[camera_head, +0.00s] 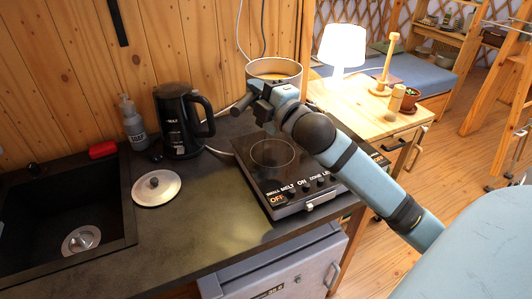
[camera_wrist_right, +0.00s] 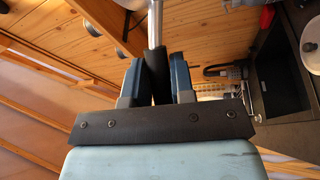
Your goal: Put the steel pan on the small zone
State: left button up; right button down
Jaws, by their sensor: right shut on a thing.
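The steel pan (camera_head: 275,68) is a round metal pan with something yellow-orange inside. It is at the back of the counter by the wood wall, looking raised above the hob. My right gripper (camera_head: 262,104) is shut on its handle; the right wrist view shows the dark handle (camera_wrist_right: 157,78) between the two fingers. The black hob (camera_head: 250,178) has one thin ring (camera_head: 272,153) showing, left of my arm, with "SMALL" among the front labels. My arm hides the hob's right part. My left gripper is out of view.
A black kettle (camera_head: 178,125) stands left of the hob, with a soap bottle (camera_head: 133,124) and red sponge (camera_head: 103,150) beyond. A lid (camera_head: 156,187) lies by the sink (camera_head: 60,215). A lamp (camera_head: 341,48) stands on the wooden cabinet at right.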

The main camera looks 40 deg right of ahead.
notch_tip(320, 180, down, 19)
jog(key=shift+r+b, duration=0.2)
jog(key=shift+b, duration=0.65)
jog(key=shift+f, duration=0.2)
jog(key=c, duration=1)
grip_release()
jog(key=shift+s+r, duration=0.15)
jog(key=s, duration=0.3)
jog(key=s+f, duration=0.1)
jog(key=s, duration=0.2)
jog(key=s+b, duration=0.1)
jog(key=s, duration=0.3)
jog(key=shift+d+f, duration=0.25)
jog(key=shift+d, duration=0.1)
jog(key=shift+s, duration=0.85)
